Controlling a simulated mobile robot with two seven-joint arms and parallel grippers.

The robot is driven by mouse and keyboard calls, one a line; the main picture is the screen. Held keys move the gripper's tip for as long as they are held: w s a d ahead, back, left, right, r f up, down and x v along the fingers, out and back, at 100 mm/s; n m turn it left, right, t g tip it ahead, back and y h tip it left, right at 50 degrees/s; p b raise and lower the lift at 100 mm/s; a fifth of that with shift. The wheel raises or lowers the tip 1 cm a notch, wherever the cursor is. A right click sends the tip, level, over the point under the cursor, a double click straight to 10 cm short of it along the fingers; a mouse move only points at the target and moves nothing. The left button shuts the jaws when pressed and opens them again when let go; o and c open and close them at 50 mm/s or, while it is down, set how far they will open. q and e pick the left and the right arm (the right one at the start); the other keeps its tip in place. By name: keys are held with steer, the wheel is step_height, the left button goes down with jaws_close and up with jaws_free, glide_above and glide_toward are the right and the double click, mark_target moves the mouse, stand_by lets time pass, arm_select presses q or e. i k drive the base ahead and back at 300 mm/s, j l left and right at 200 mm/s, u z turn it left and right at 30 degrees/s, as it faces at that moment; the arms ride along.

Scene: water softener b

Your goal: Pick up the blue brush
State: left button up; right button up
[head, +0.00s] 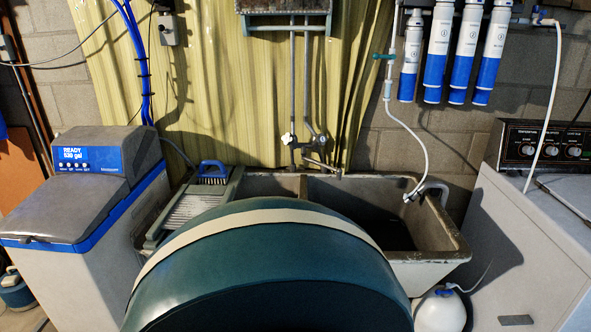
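The blue brush (213,169) shows a blue looped handle. It sits at the back end of the ribbed drainboard, at the left side of the sink. Neither of my grippers shows in the head view, and nothing is seen touching the brush.
The stone sink (447,242) stands against the wall, its front partly hidden. The drainboard (190,207) lies at its left. A grey water softener (62,200) stands left, a white washer (530,255) right. A faucet (318,160) and hose (424,150) hang above the basin.

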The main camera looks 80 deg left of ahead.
mark_target(209, 176)
steer(key=u, duration=3.15)
steer(key=i+l+z, duration=0.2)
steer(key=z, duration=0.15)
steer(key=i+l+z, duration=0.2)
steer(key=z, duration=0.15)
steer(key=i+z, duration=0.35)
steer(key=u, duration=1.35)
steer(key=j+z, duration=0.1)
steer(key=z, duration=0.35)
steer(key=j+z, duration=0.1)
steer(key=z, duration=0.4)
steer(key=k+z, duration=0.1)
steer(key=z, duration=0.35)
steer(key=j, duration=0.05)
